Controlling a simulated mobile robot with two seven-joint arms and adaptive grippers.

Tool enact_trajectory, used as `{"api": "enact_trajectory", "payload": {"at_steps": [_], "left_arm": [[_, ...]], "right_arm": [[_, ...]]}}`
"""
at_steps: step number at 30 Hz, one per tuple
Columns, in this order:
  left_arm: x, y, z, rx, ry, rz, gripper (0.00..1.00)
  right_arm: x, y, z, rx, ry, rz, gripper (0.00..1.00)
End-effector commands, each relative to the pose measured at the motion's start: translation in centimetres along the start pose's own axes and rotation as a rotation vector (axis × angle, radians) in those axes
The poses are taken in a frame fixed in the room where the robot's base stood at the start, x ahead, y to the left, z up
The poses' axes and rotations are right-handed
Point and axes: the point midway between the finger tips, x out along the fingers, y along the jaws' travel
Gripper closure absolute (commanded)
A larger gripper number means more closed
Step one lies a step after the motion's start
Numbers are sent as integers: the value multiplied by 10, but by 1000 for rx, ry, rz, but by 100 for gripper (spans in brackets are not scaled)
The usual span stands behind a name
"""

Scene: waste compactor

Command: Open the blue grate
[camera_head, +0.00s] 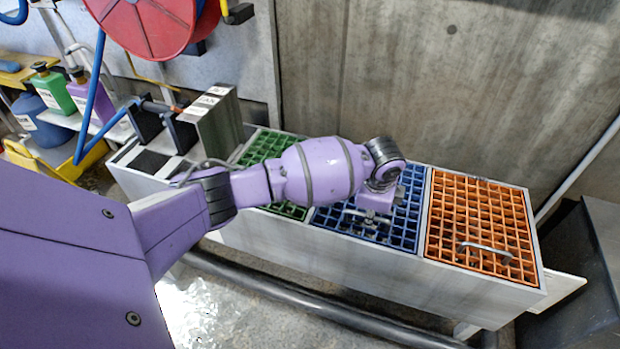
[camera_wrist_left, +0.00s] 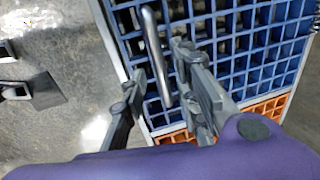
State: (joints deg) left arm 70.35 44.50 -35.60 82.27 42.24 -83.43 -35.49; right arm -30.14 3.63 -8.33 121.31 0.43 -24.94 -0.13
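The blue grate (camera_head: 403,222) lies closed and flat in the middle section of a grey box, between a green and an orange grate. It also shows in the wrist view (camera_wrist_left: 228,32). Its metal bar handle (camera_wrist_left: 152,45) crosses the picture between my left gripper's fingers. My left gripper (camera_wrist_left: 160,62) is open, with one finger on each side of the handle in that view. Whether the fingers touch it or sit just above it, I cannot tell. In the head view my purple left arm hides part of the blue grate. My right gripper is not in view.
The orange grate (camera_head: 480,228) with its own handle (camera_head: 484,248) is to the right. The green grate (camera_head: 268,147) is partly behind my arm. A concrete wall (camera_head: 440,80) rises behind the box. A red reel (camera_head: 150,22) hangs at upper left; a dark pipe (camera_head: 300,300) runs along the front.

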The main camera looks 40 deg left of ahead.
Motion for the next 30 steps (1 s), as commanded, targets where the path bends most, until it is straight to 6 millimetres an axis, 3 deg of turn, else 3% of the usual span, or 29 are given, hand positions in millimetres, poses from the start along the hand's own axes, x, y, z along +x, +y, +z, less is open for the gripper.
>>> {"api": "enact_trajectory", "payload": {"at_steps": [7, 14, 25, 30], "left_arm": [[-1, -3, -2, 1, 2, -5, 72], [-1, -2, -2, 1, 2, -5, 100], [-2, -2, -1, 1, 2, -1, 100], [-12, 0, 0, 1, 2, 20, 100]], "right_arm": [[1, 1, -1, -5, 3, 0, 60], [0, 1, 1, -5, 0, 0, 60], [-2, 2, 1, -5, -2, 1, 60], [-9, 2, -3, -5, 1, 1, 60]]}}
